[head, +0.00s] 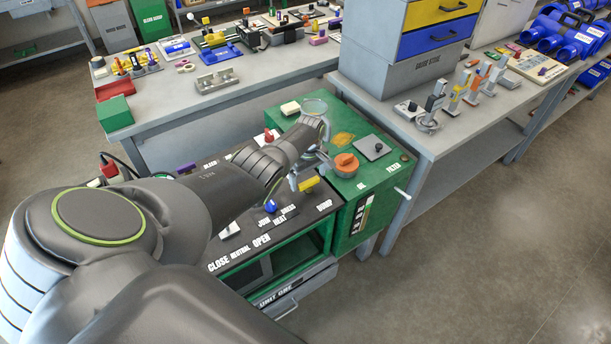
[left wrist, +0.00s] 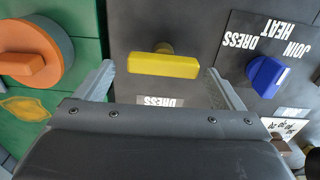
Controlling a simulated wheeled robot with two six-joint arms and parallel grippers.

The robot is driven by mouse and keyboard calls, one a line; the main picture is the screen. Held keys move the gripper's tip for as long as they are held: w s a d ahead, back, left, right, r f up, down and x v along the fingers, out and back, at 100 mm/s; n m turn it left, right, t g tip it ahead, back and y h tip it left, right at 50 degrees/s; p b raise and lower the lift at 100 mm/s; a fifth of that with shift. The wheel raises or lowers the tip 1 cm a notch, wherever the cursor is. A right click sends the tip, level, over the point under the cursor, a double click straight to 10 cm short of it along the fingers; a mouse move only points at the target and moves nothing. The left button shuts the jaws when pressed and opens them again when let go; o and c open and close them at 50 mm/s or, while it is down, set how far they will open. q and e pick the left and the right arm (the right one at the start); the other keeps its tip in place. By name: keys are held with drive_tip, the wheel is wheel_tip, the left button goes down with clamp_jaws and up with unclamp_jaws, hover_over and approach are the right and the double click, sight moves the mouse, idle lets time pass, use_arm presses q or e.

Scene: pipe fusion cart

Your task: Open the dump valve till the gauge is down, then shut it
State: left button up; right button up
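A yellow bar handle (head: 308,184), which I take as the dump valve, stands on the dark cart top near the white DUMP label (head: 324,205). In the left wrist view the yellow handle (left wrist: 163,66) lies crosswise between and just beyond my open left fingertips (left wrist: 160,76), with a gap at both ends. In the head view my left gripper (head: 309,168) is above and behind the handle, partly hidden by its wrist. A round glass-faced disc (head: 313,106) behind the wrist may be the gauge; its reading is not legible. My right gripper is not in view.
A blue knob (left wrist: 268,76) is beside the handle, on the JOIN, HEAT, DRESS plate. An orange knob (head: 346,163) is on the green box (head: 384,186) at the other side. Benches with tools stand behind and right. The floor at right is clear.

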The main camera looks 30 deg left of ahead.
sight(308, 180)
use_arm(q)
drive_tip(key=shift+s+d, duration=0.1)
drive_tip(key=shift+r, duration=0.25)
wheel_tip(308, 180, up, 6)
drive_tip(key=p, duration=0.3)
drive_tip(key=shift+s, duration=0.1)
wheel_tip(308, 180, up, 11)
drive_tip(key=shift+b, duration=0.3)
